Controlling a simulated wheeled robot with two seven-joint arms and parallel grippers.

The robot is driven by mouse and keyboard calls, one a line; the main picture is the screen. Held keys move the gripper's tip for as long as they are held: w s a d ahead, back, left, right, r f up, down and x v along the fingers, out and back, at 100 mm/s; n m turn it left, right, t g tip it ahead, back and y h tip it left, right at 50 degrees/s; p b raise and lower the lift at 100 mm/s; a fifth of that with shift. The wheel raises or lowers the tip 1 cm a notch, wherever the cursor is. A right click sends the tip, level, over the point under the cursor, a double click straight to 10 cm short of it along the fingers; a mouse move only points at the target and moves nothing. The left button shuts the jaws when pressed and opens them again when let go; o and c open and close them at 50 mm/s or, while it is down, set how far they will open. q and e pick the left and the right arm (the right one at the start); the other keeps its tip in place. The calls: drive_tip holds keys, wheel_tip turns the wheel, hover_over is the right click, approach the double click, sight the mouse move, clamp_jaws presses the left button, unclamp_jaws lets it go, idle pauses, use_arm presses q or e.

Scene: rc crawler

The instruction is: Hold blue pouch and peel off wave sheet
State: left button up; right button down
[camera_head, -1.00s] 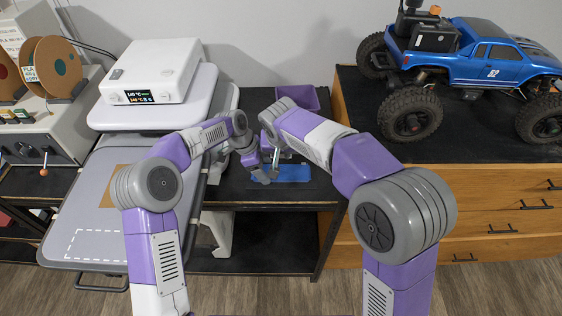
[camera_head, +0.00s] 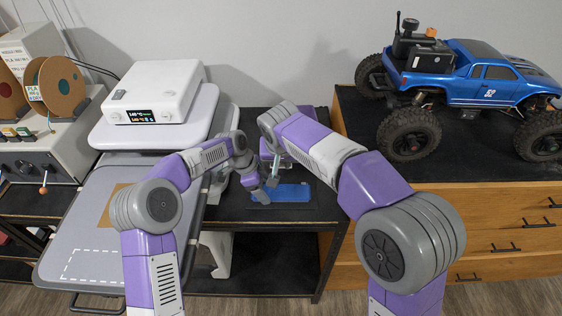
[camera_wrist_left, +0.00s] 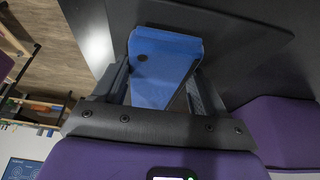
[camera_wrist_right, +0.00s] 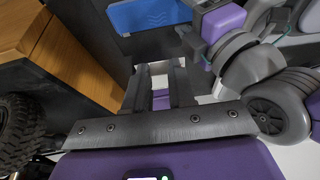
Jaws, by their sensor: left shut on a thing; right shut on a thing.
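The blue pouch (camera_head: 292,192) lies on a dark mat on the low black table. My left gripper (camera_head: 266,196) is at its left end, and in the left wrist view its fingers stand on both sides of the blue pouch (camera_wrist_left: 163,60). My right gripper (camera_head: 274,171) is above and behind the pouch, apart from it. A pale strip, apparently the wave sheet, shows between its close-set fingers in the right wrist view (camera_wrist_right: 160,83). The pouch also shows there with faint wave marks (camera_wrist_right: 150,16). Most of the sheet is hidden.
A wooden drawer cabinet (camera_head: 470,217) with the blue crawler (camera_head: 480,75) on top stands right. A heat press (camera_head: 150,95) stands left, with a grey board (camera_head: 90,225) in front. A purple bin is mostly hidden behind my right arm. The table's front edge is clear.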

use_arm(q)
drive_tip(key=o, duration=1.1)
drive_tip(key=shift+r, duration=0.15)
drive_tip(key=v, duration=1.1)
drive_tip(key=shift+a+r, duration=0.25)
drive_tip(key=shift+r, duration=0.1)
